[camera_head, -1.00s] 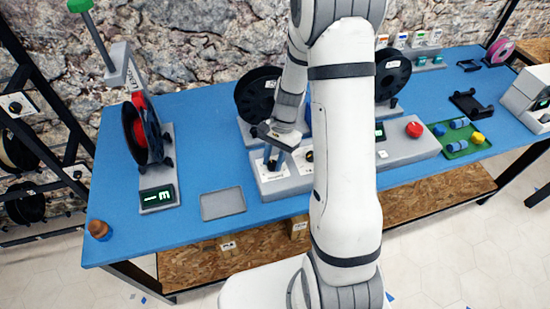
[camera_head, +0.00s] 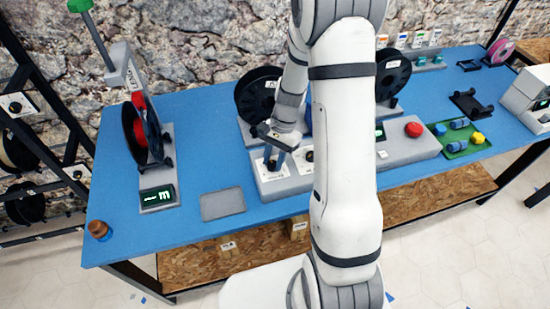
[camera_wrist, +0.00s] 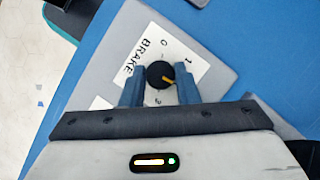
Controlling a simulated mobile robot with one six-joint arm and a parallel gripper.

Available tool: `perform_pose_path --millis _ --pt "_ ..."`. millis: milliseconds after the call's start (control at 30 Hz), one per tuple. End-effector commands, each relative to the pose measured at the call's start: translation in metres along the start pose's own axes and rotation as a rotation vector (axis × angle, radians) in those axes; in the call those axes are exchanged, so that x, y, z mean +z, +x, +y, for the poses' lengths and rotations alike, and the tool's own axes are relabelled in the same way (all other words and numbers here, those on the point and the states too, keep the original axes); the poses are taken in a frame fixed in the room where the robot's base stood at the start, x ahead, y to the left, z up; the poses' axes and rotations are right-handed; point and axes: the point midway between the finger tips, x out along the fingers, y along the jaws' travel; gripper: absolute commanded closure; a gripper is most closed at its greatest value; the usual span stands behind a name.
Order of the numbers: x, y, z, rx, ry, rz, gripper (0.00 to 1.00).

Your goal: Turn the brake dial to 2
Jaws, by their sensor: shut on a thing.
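The mark there is hidden by the right finger. My gripper (camera_wrist: 160,84) is shut on the dial, one blue-grey finger on each side. In the head view my gripper (camera_head: 273,158) reaches down onto the grey control box (camera_head: 287,185) and covers most of the dial.
A second dial plate (camera_head: 308,157) sits just right of my gripper. A spool stand (camera_head: 157,200) with a lit display and an empty grey tray (camera_head: 222,204) are to the left. A red button (camera_head: 413,129) and a green tray (camera_head: 452,155) with small parts are to the right.

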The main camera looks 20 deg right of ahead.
Motion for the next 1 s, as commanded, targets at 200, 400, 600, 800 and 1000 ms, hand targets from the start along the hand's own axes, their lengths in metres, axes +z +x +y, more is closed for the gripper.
perform_pose_path --millis 200,400,600,800,1000 --pt "-0.001 0.000 0.000 -0.002 0.001 0.003 0.61" --pt "-0.001 0.000 0.000 -0.001 0.001 0.001 0.50" --pt "0.000 -0.002 0.000 -0.001 0.001 0.001 0.50" --pt "-0.001 -0.029 0.000 -0.004 0.002 0.004 0.50" --pt "-0.001 -0.062 -0.001 -0.004 0.001 0.004 0.50"
